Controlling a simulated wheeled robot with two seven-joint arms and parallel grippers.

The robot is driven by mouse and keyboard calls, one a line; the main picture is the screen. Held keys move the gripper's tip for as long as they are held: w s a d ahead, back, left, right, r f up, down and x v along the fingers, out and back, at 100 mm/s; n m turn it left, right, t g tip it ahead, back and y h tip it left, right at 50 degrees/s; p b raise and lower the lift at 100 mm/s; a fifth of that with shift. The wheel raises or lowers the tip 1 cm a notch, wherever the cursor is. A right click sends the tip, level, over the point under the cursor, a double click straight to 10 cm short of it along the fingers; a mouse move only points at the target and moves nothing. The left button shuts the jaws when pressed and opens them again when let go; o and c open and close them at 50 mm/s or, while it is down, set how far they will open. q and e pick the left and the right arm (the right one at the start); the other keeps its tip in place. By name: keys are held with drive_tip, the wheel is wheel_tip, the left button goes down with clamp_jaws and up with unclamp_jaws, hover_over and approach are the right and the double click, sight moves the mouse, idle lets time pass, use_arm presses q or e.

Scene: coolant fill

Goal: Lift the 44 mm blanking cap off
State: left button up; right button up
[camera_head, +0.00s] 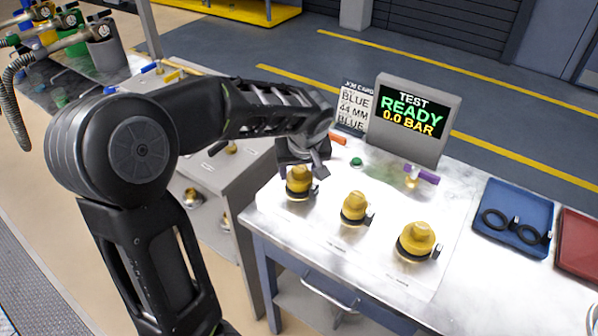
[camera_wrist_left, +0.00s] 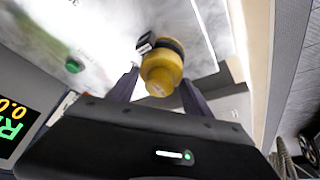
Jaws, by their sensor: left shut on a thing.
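Three yellow caps stand in a row on the bench top: the left cap (camera_head: 299,181), the middle cap (camera_head: 354,207) and the right cap (camera_head: 417,240). Each has a dark clip at its side; I cannot read which one is 44 mm. My left gripper (camera_head: 302,172) reaches down over the left cap and is shut on it. In the left wrist view the cap (camera_wrist_left: 162,74) sits between the two fingers (camera_wrist_left: 160,92), with a dark band and clip beyond it. I cannot tell whether it is clear of its seat. My right gripper is not in view.
A green button (camera_head: 356,162) and purple-handled valve (camera_head: 421,175) are nearby. A blue tray (camera_head: 512,197) with black rings lies right, beside a red tray (camera_head: 580,245).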

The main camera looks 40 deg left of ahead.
sight(299, 169)
use_arm(q)
wheel_tip(299, 169, up, 10)
drive_tip(key=shift+f+b, duration=0.1)
drive_tip(key=shift+b, duration=0.35)
drive_tip(key=shift+s, duration=0.1)
idle(0.4)
